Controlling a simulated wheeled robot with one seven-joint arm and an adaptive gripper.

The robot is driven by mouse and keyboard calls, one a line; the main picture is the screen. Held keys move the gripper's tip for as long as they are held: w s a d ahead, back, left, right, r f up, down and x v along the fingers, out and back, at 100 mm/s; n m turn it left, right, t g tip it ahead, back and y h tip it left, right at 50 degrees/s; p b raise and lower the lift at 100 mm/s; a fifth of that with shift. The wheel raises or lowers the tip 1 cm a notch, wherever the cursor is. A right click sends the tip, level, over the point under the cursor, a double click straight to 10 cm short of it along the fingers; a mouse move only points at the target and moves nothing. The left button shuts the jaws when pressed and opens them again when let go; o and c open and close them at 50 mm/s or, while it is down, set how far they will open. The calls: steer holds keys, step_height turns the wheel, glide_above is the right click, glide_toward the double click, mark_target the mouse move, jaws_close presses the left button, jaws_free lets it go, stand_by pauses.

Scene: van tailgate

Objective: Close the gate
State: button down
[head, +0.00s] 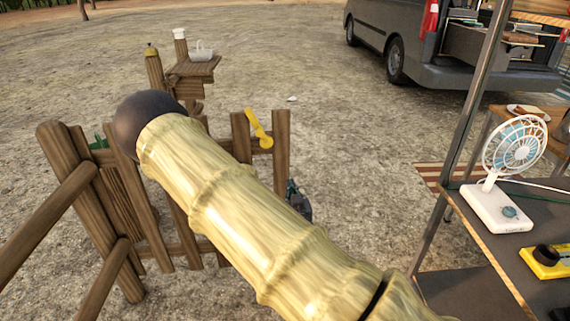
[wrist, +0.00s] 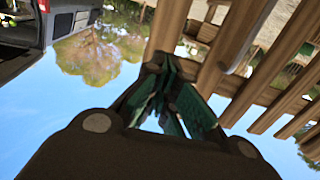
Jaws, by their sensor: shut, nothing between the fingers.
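The wooden gate (head: 281,150) stands in the middle of the head view, made of upright slats and rails. A yellow latch-like handle (head: 258,130) sits near its right end. My bamboo-textured arm crosses in front and hides much of the gate, so I cannot tell how far it stands open. My gripper (head: 293,188) shows small and dark just right of the gate's right upright. In the wrist view its green-padded fingers (wrist: 165,72) are shut and empty, close to a wooden upright (wrist: 168,28). Whether they touch it I cannot tell.
Wooden fence posts and rails (head: 55,215) stand at left, with a small wooden stand (head: 195,68) holding a white basket behind. A metal-framed table with a white fan (head: 514,150) is at right. A grey van (head: 410,40) is parked behind. Gravel ground between is open.

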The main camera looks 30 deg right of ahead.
mark_target(283, 160)
steer(key=x, duration=1.4)
steer(key=shift+r, duration=0.1)
